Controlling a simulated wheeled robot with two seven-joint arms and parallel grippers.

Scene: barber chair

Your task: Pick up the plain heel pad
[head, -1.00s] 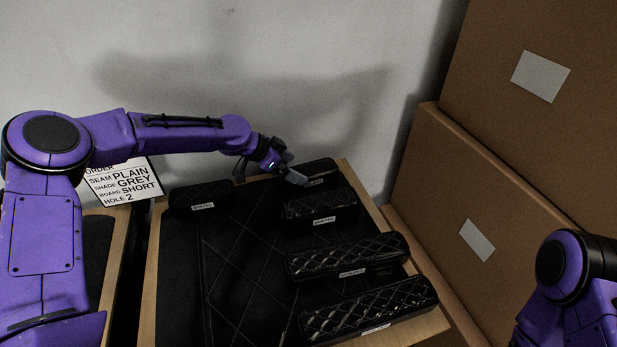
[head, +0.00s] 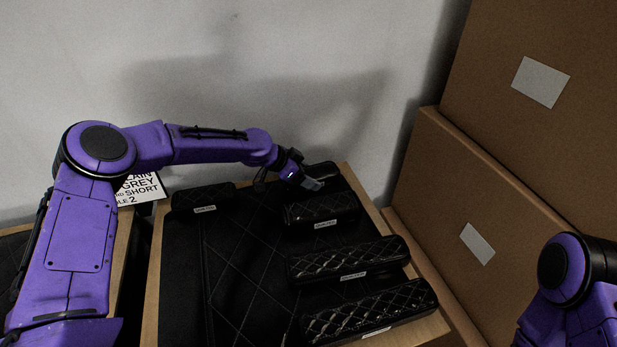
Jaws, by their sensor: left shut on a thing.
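Several black pads lie on a black quilted mat (head: 235,275) on a wooden board. My left gripper (head: 314,184) is at the small dark pad (head: 327,168) at the back right and is shut on it. That pad looks smooth; the gripper hides part of it and its label, so I cannot confirm that it is the plain heel pad. It still looks low at the board's back edge. Another small dark pad (head: 203,194) lies at the back left, its label too small to read. My right gripper is out of view; only part of its arm shows at lower right.
A quilted pad (head: 320,208) lies just in front of the gripper. Two longer quilted pads (head: 348,258) (head: 370,310) lie nearer. An order card (head: 143,187) stands behind, partly covered by my left arm. Cardboard boxes (head: 480,190) rise at the right; a grey wall is behind.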

